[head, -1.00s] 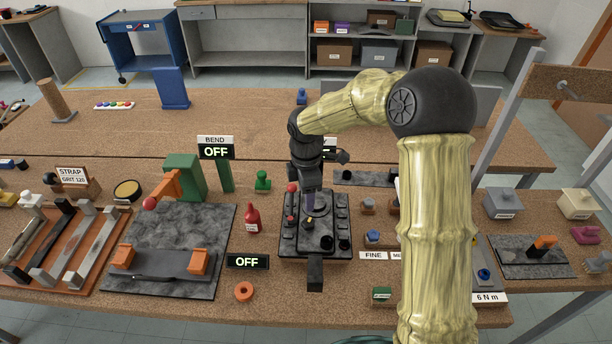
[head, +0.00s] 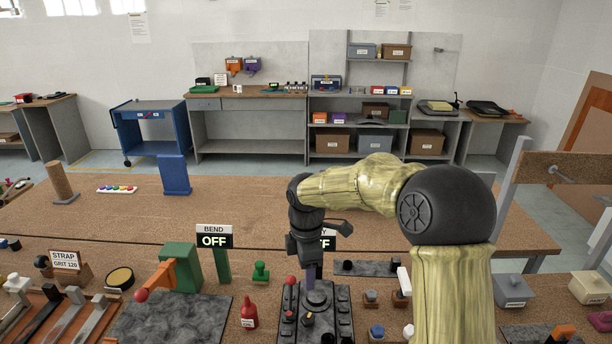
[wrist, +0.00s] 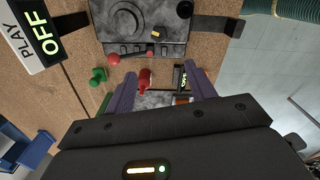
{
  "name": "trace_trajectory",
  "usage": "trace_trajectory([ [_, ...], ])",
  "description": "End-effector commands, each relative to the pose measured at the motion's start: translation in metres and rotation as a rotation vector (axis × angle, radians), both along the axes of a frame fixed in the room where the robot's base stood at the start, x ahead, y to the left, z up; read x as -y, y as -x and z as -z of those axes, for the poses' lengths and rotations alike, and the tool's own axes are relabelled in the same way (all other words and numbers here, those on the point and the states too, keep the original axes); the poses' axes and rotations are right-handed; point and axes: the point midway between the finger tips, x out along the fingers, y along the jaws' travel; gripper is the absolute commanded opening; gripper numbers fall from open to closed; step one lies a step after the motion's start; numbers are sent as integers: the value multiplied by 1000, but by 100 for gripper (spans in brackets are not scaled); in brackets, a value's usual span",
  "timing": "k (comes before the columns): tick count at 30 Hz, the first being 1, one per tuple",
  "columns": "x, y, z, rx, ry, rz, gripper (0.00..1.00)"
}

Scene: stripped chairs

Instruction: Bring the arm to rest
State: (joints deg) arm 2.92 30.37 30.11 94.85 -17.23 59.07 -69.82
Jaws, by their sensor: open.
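My gripper (head: 310,287) hangs fingers-down from my arm over the dark control panel (head: 345,318) on the near bench. In the wrist view its two purple fingers (wrist: 160,92) stand apart with nothing held between them. The red bottle (wrist: 145,78) and a grey slab show beyond the gap. The panel (wrist: 145,35) has knobs, a red ball-topped lever and a yellow-marked switch. Whether the fingertips touch anything on the panel cannot be told. My arm bends at a large black elbow joint on the right and hides part of the bench.
The BEND sign (head: 214,237) reads OFF; the PLAY sign (wrist: 34,35), partly behind my wrist in the head view, also reads OFF. A green stamp (head: 261,271) and the red bottle (head: 249,310) stand left of the panel. The far bench (head: 110,207) has a broad bare top.

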Motion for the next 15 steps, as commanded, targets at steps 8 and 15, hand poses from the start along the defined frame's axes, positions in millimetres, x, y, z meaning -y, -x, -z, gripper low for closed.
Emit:
trace_trajectory([
  [8,44,45,11,45,3,439,55],
  [15,100,106,23,110,-58,1042,55],
])
